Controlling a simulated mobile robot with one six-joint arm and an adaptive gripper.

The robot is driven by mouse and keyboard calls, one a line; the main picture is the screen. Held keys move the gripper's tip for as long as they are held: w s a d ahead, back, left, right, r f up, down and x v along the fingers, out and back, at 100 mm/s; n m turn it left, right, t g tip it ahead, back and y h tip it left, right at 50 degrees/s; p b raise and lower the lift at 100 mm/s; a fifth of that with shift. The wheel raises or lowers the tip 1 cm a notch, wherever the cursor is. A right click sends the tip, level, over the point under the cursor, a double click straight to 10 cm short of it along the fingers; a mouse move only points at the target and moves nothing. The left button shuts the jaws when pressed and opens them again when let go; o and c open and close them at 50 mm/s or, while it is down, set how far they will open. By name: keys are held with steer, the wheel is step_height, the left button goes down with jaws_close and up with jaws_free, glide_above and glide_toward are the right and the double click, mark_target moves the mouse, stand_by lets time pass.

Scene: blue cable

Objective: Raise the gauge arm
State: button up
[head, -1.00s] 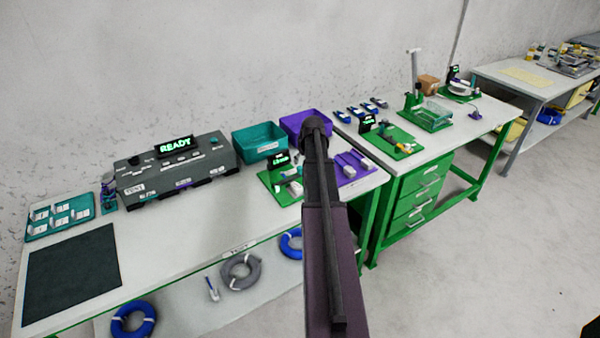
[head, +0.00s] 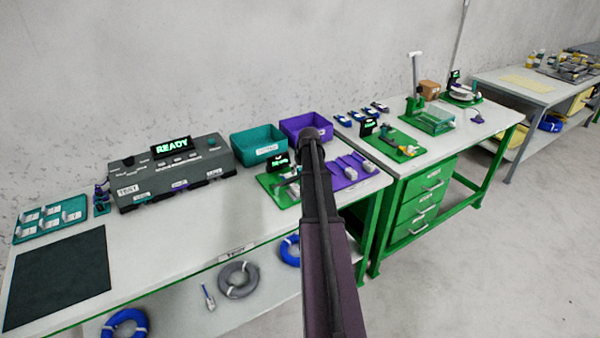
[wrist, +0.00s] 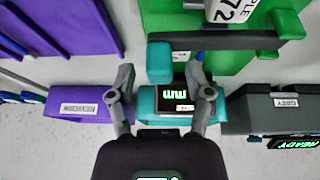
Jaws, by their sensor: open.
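In the wrist view, which is upside down, a dark bar (wrist: 230,40) with a teal block (wrist: 159,62) on its left end crosses the green gauge plate (wrist: 262,60); it looks like the gauge arm. A small black display (wrist: 172,97) with green characters shows behind it. My gripper (wrist: 160,74) is open and empty, with one finger on each side of the teal block in the picture. I cannot tell whether the fingers touch it. In the head view, the green plate (head: 270,186) is on the near bench; my arm hides my gripper and part of the plate.
A purple bin (head: 306,127) and a teal bin (head: 259,144) stand behind the plate. A grey tester (head: 200,160) reading READY is to the left. A purple rack (head: 345,180) is close by on the right.

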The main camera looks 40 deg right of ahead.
stand_by(0.3)
jaws_close()
steer(key=shift+s+d, duration=0.15)
